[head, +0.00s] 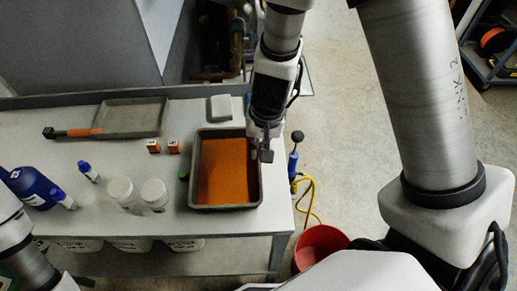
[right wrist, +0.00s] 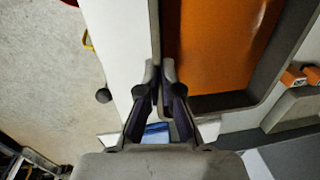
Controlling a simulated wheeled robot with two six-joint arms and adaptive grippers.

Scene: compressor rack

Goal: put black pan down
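The black pan (head: 196,172), a dark rectangular pan with an orange inside, is at the right end of the light table in the head view. It looks level; whether its underside touches the table cannot be told. My right gripper (head: 262,148) is at the pan's right rim. In the right wrist view, the fingers of my right gripper (right wrist: 160,72) are close together on either side of the wall of the black pan (right wrist: 275,62), gripping it. Part of my left arm shows at the lower left of the head view, but its gripper is out of view.
The table (head: 105,160) also holds a grey tray (head: 130,118), an orange-handled tool (head: 75,132), two small orange boxes (head: 162,146), two white jars (head: 138,193) and blue bottles (head: 32,186). A red bucket (head: 318,243) stands on the floor right of the table.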

